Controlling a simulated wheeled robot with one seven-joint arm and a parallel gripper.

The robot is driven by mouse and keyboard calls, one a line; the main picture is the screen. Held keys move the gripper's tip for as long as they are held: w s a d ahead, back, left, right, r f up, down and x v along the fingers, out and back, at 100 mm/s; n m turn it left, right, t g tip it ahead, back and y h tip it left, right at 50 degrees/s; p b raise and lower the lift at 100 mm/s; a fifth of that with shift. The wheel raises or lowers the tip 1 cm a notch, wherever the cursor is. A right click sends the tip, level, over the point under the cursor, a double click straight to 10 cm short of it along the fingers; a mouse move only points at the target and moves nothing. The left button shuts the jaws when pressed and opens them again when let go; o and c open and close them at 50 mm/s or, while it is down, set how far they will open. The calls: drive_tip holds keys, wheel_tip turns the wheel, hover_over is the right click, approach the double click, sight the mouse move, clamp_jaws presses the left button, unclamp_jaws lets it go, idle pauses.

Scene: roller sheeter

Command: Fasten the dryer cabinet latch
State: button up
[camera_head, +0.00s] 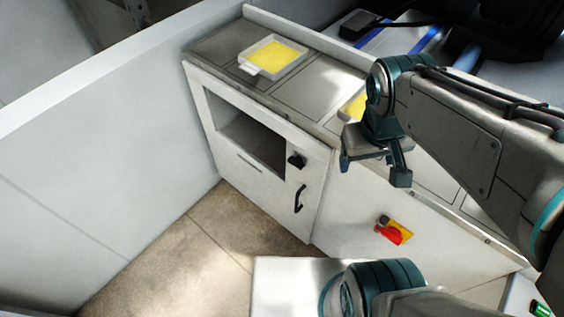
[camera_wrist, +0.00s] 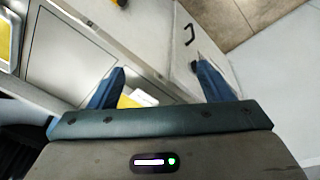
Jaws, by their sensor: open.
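The dryer cabinet (camera_head: 222,167) is a white unit with a dark rectangular window in its front. A black knob-like part (camera_head: 296,160), which looks like the latch, sits right of the window; whether it is fastened I cannot tell. A black bar handle (camera_head: 299,198) is below it and also shows in the wrist view (camera_wrist: 189,34). My gripper (camera_head: 373,168) is open and empty, in front of and right of the latch in the head view. In the wrist view my gripper (camera_wrist: 160,68) has its fingers spread, and the right finger partly hides the latch area.
A red and yellow switch (camera_head: 394,232) is on the white front panel to the right. A white tray (camera_head: 250,67) with a yellow sheet lies on the cabinet top. A white wall (camera_head: 110,150) stands left. The brown floor (camera_head: 190,245) before the cabinet is clear.

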wheel_tip(320, 180, down, 12)
drive_tip(key=w+a+n+g+h+b, duration=0.2)
drive_tip(key=w+n+g+h+b, duration=0.1)
drive_tip(key=n+h+b, duration=0.3)
drive_tip(key=n+t+h+b, duration=0.5)
drive_tip(key=n+t+b, duration=0.6)
drive_tip(key=n+t, duration=0.65)
approach(294, 164)
drive_tip(key=w+d+n, duration=0.1)
drive_tip(key=w, duration=0.1)
drive_tip(key=w+d+r+n+g, duration=0.1)
drive_tip(key=w+d, duration=0.1)
drive_tip(key=w, duration=0.1)
drive_tip(key=w+d+n+g, duration=0.1)
drive_tip(key=w+d, duration=0.1)
drive_tip(key=shift+w+d+r+y, duration=0.1)
drive_tip(key=shift+w+r+y, duration=0.15)
drive_tip(key=shift+r+y, duration=0.15)
drive_tip(key=c, duration=1)
